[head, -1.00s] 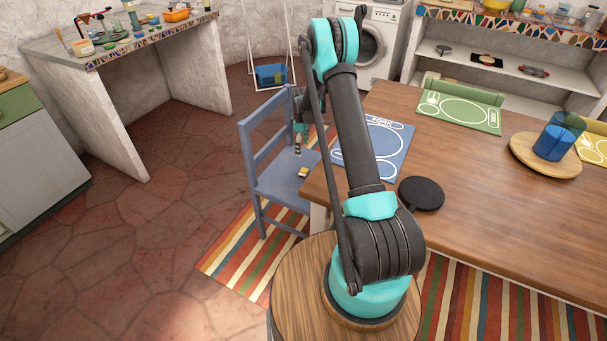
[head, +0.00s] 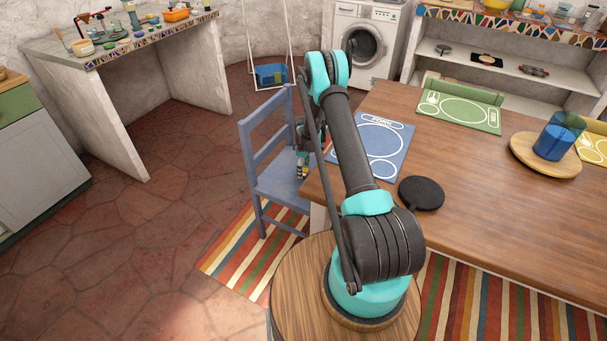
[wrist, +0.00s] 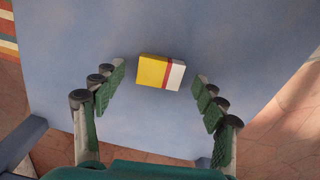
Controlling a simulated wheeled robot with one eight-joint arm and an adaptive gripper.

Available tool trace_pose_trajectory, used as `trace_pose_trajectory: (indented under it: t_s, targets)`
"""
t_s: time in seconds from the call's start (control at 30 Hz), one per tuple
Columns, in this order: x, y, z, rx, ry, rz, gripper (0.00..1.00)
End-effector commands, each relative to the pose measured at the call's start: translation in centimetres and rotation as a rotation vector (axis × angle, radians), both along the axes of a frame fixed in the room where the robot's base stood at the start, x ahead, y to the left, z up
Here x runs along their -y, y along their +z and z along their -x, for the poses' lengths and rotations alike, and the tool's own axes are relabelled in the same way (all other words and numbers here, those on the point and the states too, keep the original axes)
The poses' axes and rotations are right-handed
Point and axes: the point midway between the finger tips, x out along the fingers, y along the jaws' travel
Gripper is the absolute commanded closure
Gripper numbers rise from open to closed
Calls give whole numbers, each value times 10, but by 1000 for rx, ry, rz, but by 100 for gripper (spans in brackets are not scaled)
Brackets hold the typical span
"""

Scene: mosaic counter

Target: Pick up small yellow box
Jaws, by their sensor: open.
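The small yellow box (wrist: 152,70), with a red stripe and a white end, lies on the blue chair's seat (wrist: 160,30) in the wrist view. My gripper (wrist: 158,88) is open, its green-padded fingers spread to the left and right of the box. The box lies slightly beyond the fingertips, and nothing is between the pads. In the head view my gripper (head: 303,162) hangs low over the blue chair (head: 270,183) and largely hides the box. I cannot tell the exact height left between the fingertips and the seat.
The wooden table (head: 480,215) stands close to the right of the chair. It bears a blue placemat (head: 385,147), a black round object (head: 421,193) and a wooden board (head: 530,165) with a blue cup (head: 556,140). The chair back rises left of my gripper. Open floor lies further left.

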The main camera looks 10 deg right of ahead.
Motion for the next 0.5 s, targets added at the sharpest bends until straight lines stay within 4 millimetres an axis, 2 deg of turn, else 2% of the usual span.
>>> trace_pose_trajectory:
  t_s: [0.1,0.27,0.5]
  targets:
    - [0,-8,0,0,0,0,28]
    - [0,-8,0,0,0,0,28]
    - [0,-8,0,0,0,0,56]
